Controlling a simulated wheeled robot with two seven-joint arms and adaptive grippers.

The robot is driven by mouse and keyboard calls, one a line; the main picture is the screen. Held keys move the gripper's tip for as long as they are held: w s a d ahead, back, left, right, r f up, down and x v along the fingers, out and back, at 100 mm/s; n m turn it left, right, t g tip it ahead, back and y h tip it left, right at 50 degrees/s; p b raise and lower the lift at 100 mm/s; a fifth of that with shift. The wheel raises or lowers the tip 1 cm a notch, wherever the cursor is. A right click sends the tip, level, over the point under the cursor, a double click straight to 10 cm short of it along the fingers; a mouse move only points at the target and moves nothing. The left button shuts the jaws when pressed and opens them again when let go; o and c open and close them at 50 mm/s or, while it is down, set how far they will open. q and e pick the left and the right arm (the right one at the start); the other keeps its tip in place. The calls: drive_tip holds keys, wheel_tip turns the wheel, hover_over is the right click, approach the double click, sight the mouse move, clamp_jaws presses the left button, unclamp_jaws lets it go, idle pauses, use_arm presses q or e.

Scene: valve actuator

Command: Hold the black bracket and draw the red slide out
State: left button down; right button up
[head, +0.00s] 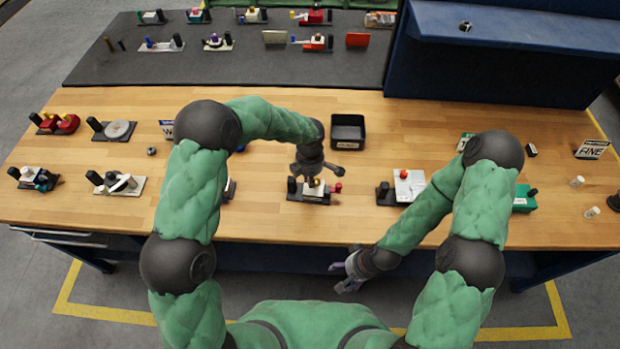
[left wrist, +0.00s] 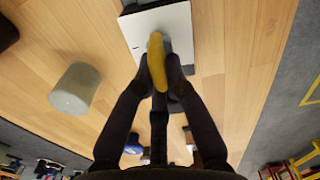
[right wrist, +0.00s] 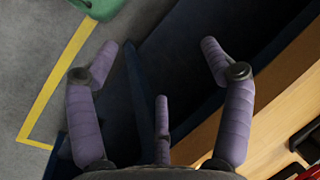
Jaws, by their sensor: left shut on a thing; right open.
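My left gripper (head: 314,178) is over a small device on a dark base (head: 296,197) near the table's front edge. In the left wrist view its fingers are shut on a yellow piece (left wrist: 157,62) above a white plate (left wrist: 181,25). The device has a black post (head: 292,185) at its left and a red knob (head: 338,187) at its right. I cannot tell which part is the black bracket or the red slide; the gripper hides the middle. My right gripper (head: 342,274) is open and empty, low in front of the table; its spread fingers show in the right wrist view (right wrist: 160,60).
A black tray (head: 348,131) stands behind the device. A white-topped unit (head: 409,186) is to its right, near my right arm. Devices with red parts (head: 60,123) stand at the far left. Bare wood lies between the device and the table edge.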

drive_tip(key=shift+a, duration=0.1)
drive_tip(key=c, duration=0.6)
drive_tip(key=shift+w+a+r+n, duration=0.1)
drive_tip(key=shift+w+a+n, duration=0.05)
drive_tip(key=shift+a+n, duration=0.25)
drive_tip(key=c, duration=0.6)
drive_tip(key=a+n+g, duration=0.1)
drive_tip(key=n, duration=0.1)
drive_tip(key=a+r+n+g, duration=0.1)
drive_tip(key=a+n, duration=0.1)
drive_tip(key=n, duration=0.1)
drive_tip(key=a+r+n+g, duration=0.1)
drive_tip(key=a+n, duration=0.1)
clamp_jaws()
drive_tip(key=n+t+h, duration=0.8)
drive_tip(key=n+h, duration=0.3)
drive_tip(key=n, duration=0.9)
approach(336, 188)
drive_tip(key=s+a, duration=0.5)
drive_tip(key=x, duration=0.9)
drive_tip(key=shift+w+d, duration=0.3)
drive_tip(key=shift+w+d+r, duration=0.1)
drive_tip(key=shift+w+d, duration=0.65)
drive_tip(key=shift+d, duration=0.15)
drive_tip(key=shift+w+d, duration=0.4)
drive_tip(key=shift+d, duration=0.1)
